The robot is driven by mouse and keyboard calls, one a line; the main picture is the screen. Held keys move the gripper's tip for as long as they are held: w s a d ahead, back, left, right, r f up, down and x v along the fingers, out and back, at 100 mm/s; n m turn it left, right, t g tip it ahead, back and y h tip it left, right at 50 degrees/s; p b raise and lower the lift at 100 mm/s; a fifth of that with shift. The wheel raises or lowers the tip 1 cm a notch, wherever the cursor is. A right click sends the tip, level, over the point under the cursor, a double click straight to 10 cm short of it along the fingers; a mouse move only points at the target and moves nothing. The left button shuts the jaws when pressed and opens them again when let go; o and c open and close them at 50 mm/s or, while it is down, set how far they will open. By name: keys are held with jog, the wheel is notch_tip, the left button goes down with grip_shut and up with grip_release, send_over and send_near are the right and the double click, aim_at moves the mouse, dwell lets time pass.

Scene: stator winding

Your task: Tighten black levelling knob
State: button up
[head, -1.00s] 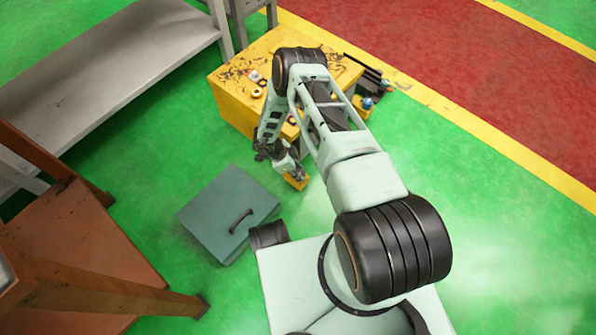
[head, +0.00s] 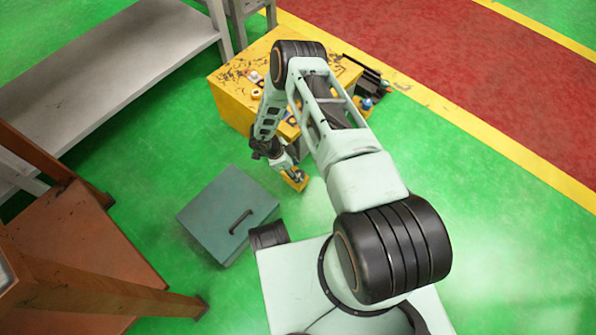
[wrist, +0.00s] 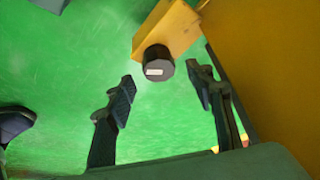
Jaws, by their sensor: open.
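The black levelling knob (wrist: 155,66) shows in the wrist view as a dark round cap with a white mark, on the end of a yellow bracket (wrist: 170,28). My gripper (wrist: 162,82) is open, with one finger to the left of the knob and one to the right. The fingers are apart from the knob in the picture; how far off it is in depth I cannot tell. In the head view my gripper (head: 288,170) is low beside the yellow bench (head: 232,108), near a small yellow part (head: 296,180). The knob cannot be made out there.
A yellow wall stands close on the right in the wrist view. In the head view a grey-green box with a black handle (head: 228,212) lies on the green floor left of my gripper. A grey bench (head: 100,75) and an orange frame (head: 85,235) stand at the left. Floor at the right is clear.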

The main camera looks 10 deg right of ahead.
jog(key=v, duration=1)
jog(key=shift+r, duration=0.1)
